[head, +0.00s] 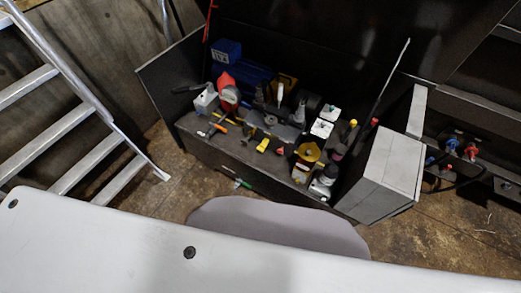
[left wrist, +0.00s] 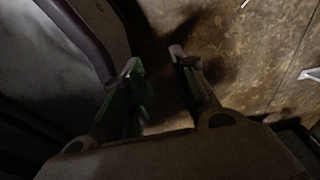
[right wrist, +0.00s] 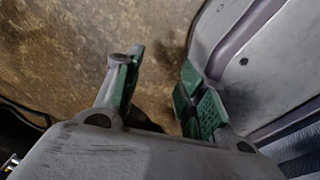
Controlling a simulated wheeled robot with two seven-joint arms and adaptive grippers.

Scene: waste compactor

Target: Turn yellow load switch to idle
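I cannot make out a yellow load switch in any view. My left gripper (left wrist: 155,60) is open and empty, with bare brown floor beyond its fingers in the left wrist view. My right gripper (right wrist: 160,62) is open and empty, with its green-padded fingers apart over brown floor in the right wrist view. Neither gripper shows in the head view, and neither touches anything.
A dark open cabinet (head: 250,172) full of tools and bottles stands ahead. A grey box (head: 387,170) is at its right end. Red and blue fittings (head: 471,150) sit farther right. A metal ladder (head: 85,140) leans at left.

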